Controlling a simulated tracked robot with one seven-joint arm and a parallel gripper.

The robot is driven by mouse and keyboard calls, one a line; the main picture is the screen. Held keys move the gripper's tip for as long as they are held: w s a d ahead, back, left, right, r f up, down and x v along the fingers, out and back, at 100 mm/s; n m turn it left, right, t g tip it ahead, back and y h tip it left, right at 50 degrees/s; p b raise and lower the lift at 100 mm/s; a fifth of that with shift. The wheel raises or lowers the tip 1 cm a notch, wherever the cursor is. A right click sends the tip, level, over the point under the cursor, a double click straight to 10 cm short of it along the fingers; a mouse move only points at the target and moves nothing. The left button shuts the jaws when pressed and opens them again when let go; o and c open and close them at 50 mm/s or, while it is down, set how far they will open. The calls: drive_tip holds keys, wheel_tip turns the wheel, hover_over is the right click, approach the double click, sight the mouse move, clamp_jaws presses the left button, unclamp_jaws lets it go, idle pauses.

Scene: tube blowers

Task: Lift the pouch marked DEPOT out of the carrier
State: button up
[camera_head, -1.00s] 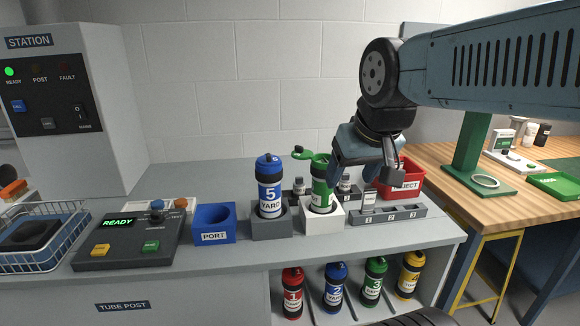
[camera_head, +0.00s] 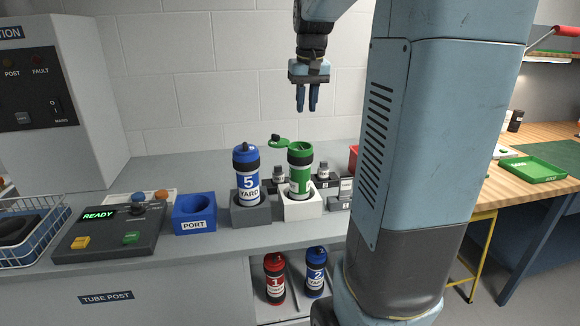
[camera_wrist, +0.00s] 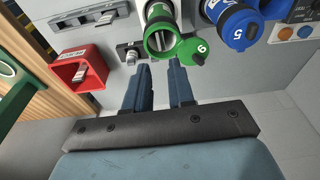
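The green carrier (camera_head: 300,172) stands upright in a white block (camera_head: 301,207), its green lid (camera_head: 279,140) swung open to the left. In the wrist view its open mouth (camera_wrist: 162,38) faces me, with the lid (camera_wrist: 196,52) beside it. No pouch marked DEPOT can be made out; the carrier's inside is too small and dark to read. My gripper (camera_head: 307,108) points down above and slightly right of the carrier, clear of it. Its two fingers also show in the wrist view (camera_wrist: 160,72), apart with nothing between them.
A closed blue YARD carrier (camera_head: 246,178) stands in a grey block just left of the green one. The blue PORT holder (camera_head: 194,214) and control panel (camera_head: 108,232) are farther left. Small grey fittings sit behind. A red bin (camera_wrist: 82,68) lies left in the wrist view.

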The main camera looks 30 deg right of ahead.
drive_tip(key=f, duration=0.3)
drive_tip(key=w+f, duration=0.1)
drive_tip(key=f, duration=0.2)
drive_tip(key=w+d+f, duration=0.1)
drive_tip(key=f, duration=0.2)
drive_tip(key=shift+w, duration=0.25)
drive_tip(key=shift+w+f, duration=0.25)
drive_tip(key=shift+f, duration=1)
drive_tip(key=shift+w+f, duration=0.25)
drive_tip(key=shift+f, duration=1)
drive_tip(key=shift+c, duration=0.3)
clamp_jaws()
